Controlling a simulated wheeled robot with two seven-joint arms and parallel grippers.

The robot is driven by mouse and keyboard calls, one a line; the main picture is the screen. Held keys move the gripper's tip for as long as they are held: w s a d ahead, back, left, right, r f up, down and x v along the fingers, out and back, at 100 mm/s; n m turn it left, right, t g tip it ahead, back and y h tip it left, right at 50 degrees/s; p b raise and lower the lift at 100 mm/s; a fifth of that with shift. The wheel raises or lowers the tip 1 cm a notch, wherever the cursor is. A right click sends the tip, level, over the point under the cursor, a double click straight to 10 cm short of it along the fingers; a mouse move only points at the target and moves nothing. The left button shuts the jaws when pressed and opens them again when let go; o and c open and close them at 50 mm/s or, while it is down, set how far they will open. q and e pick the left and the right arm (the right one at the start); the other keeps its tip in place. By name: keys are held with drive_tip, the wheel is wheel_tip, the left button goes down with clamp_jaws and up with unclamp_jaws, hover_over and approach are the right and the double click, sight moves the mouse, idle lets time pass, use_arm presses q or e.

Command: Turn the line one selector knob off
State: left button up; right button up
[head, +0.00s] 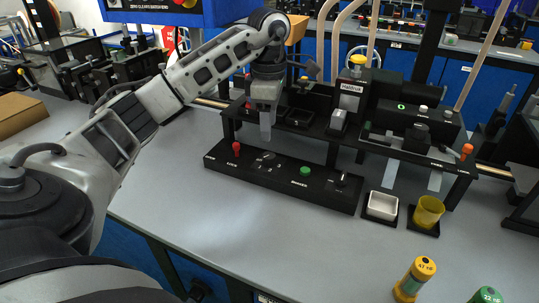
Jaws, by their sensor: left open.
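A long black control panel (262,178) lies along the front of the bench fixture. It carries a red-tipped lever (236,149), a dark round dial (266,157) with small white marks, a green button (305,171) and a small dark knob with a light mark (342,181) at its right end. The labels are too small to tell which control is the line one selector knob or how it is set. My left gripper (266,132) points down just above the dial, open and empty, apart from it as far as I can see. My right gripper is not in view.
A white square tray (382,206) and a yellow cup (428,211) stand right of the panel. A yellow-capped cylinder (415,279) and a green-capped one (487,296) stand near the front. The black fixture frame (330,145) rises behind the panel.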

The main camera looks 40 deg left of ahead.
sight(269, 155)
use_arm(q)
wheel_tip(269, 155, down, 8)
drive_tip(key=shift+p, duration=0.3)
drive_tip(key=shift+c, duration=0.3)
drive_tip(key=c, duration=0.9)
